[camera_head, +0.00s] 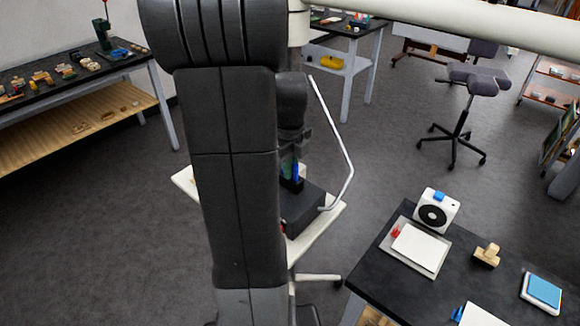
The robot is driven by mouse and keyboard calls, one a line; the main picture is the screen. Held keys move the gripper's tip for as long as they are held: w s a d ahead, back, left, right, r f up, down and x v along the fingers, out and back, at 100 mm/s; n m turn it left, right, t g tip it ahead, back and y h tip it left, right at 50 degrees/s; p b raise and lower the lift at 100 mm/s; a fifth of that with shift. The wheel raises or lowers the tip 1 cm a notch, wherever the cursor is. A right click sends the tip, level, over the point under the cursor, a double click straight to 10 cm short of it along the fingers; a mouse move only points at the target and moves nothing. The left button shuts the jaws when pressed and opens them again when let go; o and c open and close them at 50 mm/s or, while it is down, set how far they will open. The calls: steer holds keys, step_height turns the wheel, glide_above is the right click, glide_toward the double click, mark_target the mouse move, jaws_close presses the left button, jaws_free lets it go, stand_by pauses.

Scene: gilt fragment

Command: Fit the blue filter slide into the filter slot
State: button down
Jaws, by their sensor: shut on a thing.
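My arm fills the centre of the view and hides much of what lies behind it. My gripper (293,155) points down beside it, shut on a narrow blue piece (296,171) that appears to be the blue filter slide. The slide is upright, just above or at the top of a black block (302,207) on a white tabletop. I cannot tell whether the slide touches the block or sits in an opening. The filter slot itself cannot be made out.
A thin silver bent rod (347,160) rises close to the right of my gripper. The white tabletop (325,228) is small. A dark table (395,277) at the lower right bears a white box (436,210), a tray and a blue pad (544,290). Open floor lies between.

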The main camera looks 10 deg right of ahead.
steer(key=shift+s+a+f+b, duration=0.15)
steer(key=shift+s+f+b, duration=0.2)
steer(key=shift+f, duration=0.3)
steer(key=c, duration=1.6)
jaws_free()
steer(key=shift+f, duration=0.15)
steer(key=shift+w+r+p, duration=0.1)
steer(key=shift+r+p, duration=0.2)
steer(key=shift+r, duration=0.15)
steer(key=r, duration=1.3)
steer(key=shift+w, duration=0.25)
step_height(320, 180, down, 14)
steer(key=shift+r+b, duration=0.25)
steer(key=shift+b, duration=0.05)
steer(key=shift+r, duration=0.3)
steer(key=shift+f, duration=0.15)
